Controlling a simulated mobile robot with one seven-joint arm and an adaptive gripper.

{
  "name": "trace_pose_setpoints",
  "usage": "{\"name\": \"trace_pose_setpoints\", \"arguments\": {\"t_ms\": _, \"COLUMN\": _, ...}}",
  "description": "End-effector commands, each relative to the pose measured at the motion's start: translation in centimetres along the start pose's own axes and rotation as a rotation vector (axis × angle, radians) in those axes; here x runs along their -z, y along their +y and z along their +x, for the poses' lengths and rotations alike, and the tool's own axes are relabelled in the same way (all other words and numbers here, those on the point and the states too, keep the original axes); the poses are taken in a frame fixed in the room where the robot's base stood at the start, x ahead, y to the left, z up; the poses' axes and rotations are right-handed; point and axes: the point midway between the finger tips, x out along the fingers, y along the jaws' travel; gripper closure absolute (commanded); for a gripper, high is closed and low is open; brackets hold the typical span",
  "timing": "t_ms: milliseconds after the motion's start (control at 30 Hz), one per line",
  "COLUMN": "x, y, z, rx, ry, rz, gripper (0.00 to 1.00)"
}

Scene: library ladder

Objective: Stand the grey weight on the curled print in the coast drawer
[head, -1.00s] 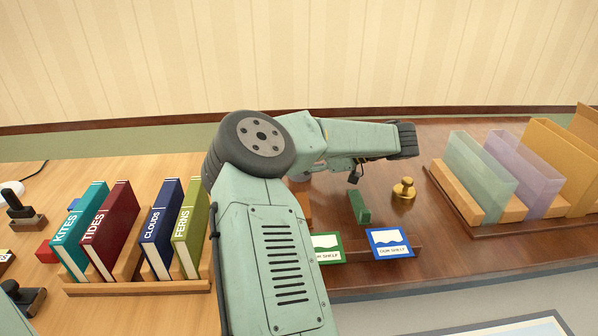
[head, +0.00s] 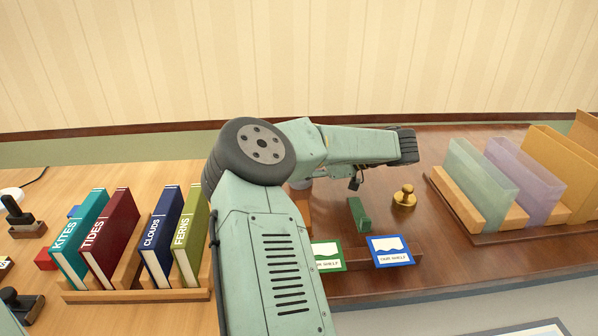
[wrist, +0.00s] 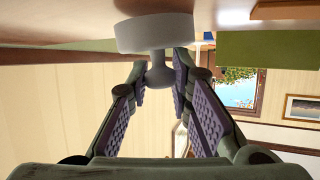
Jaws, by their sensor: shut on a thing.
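My gripper (wrist: 158,78) is shut on the knob of the grey weight (wrist: 155,34) in the wrist view. The weight is a pale grey disc with a narrow neck and round knob, seen from the knob side. Wood and green surfaces lie close by at the top of that view. In the head view my arm hides the gripper and most or all of the weight. I cannot make out the coast drawer or the curled print for certain. A pale sheet with a blue-grey border (head: 520,330) is cut off at the lower right edge.
Kites, Tides, Clouds and Ferns books (head: 120,235) stand in a wooden rack at left. A brass weight (head: 404,197), a green block (head: 360,214) and two shelf cards (head: 390,250) are on the dark desk. Coloured folders (head: 480,180) stand at right.

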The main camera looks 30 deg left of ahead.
Motion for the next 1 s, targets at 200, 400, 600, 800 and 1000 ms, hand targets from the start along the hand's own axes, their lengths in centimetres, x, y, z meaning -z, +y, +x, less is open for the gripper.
{"name": "trace_pose_setpoints", "arguments": {"t_ms": 200, "x": 3.2, "y": 0.0, "z": -1.4, "rx": 0.0, "ry": 0.001, "rz": -0.004, "gripper": 1.0}}
{"name": "trace_pose_setpoints", "arguments": {"t_ms": 400, "x": 6.8, "y": 0.0, "z": -2.9, "rx": 0.001, "ry": 0.002, "rz": -0.005, "gripper": 1.0}}
{"name": "trace_pose_setpoints", "arguments": {"t_ms": 600, "x": 7.6, "y": 0.0, "z": -3.2, "rx": 0.001, "ry": 0.001, "rz": -0.002, "gripper": 1.0}}
{"name": "trace_pose_setpoints", "arguments": {"t_ms": 800, "x": 7.6, "y": 0.3, "z": -3.7, "rx": -0.019, "ry": 0.003, "rz": 0.009, "gripper": 1.0}}
{"name": "trace_pose_setpoints", "arguments": {"t_ms": 1000, "x": 4.5, "y": 3.2, "z": -7.8, "rx": -0.228, "ry": 0.022, "rz": 0.122, "gripper": 1.0}}
